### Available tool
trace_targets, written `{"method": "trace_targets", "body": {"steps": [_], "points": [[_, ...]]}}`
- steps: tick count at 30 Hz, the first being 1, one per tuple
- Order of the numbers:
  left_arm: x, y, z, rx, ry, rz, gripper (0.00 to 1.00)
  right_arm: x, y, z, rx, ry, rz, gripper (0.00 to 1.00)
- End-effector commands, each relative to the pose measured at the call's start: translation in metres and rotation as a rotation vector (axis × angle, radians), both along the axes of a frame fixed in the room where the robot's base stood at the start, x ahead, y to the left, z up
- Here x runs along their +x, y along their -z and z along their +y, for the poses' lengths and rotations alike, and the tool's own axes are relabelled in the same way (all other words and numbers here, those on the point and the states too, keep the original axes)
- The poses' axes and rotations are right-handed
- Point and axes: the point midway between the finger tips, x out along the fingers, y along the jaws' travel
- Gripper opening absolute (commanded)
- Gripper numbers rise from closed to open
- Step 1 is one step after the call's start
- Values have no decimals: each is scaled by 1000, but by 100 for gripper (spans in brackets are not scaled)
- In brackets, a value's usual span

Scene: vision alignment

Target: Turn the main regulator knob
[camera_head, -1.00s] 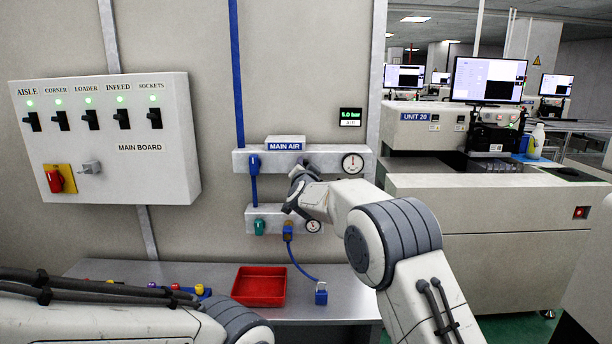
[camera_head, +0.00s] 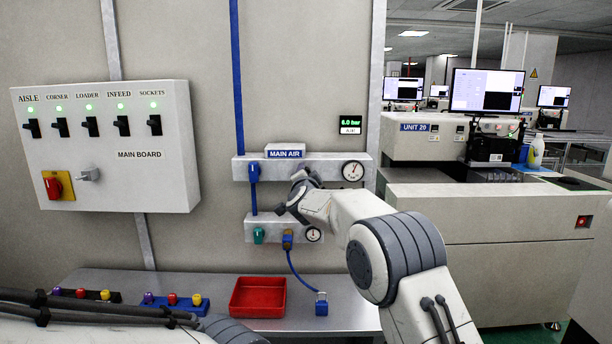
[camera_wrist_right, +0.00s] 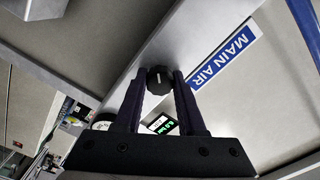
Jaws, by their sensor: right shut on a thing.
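The black main regulator knob (camera_wrist_right: 158,80) shows in the right wrist view, on a grey bar beside the blue "MAIN AIR" label (camera_wrist_right: 223,58). My right gripper (camera_wrist_right: 161,77) is shut on the knob, a finger on each side. In the head view my right gripper (camera_head: 296,184) is at the wall panel below the MAIN AIR sign (camera_head: 285,152) and hides the knob. A round gauge (camera_head: 353,171) is right of it, and a green display (camera_head: 350,121) above appears to read 6.0 bar. My left gripper is out of view; only the arm shows at lower left.
The bench holds a red tray (camera_head: 258,297) and button boxes (camera_head: 175,302). A switch board (camera_head: 110,150) hangs at left.

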Motion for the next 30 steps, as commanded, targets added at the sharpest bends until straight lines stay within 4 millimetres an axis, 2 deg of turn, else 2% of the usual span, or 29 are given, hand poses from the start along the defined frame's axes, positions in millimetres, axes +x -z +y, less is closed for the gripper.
{"method": "trace_targets", "body": {"steps": [1,2,3,4,17,22,30], "points": [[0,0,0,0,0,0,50,0,-1,-1,0,2,-1,0],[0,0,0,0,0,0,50,0,-1,-1,0,2,-1,43],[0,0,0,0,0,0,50,0,-1,-1,0,2,-1,58],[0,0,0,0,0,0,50,0,-1,-1,0,2,-1,69],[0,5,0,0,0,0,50,-6,0,0,-2,0,-1,69],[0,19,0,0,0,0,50,-28,3,1,-1,-1,-2,69],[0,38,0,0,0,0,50,-77,2,0,-1,-2,-2,69]]}}
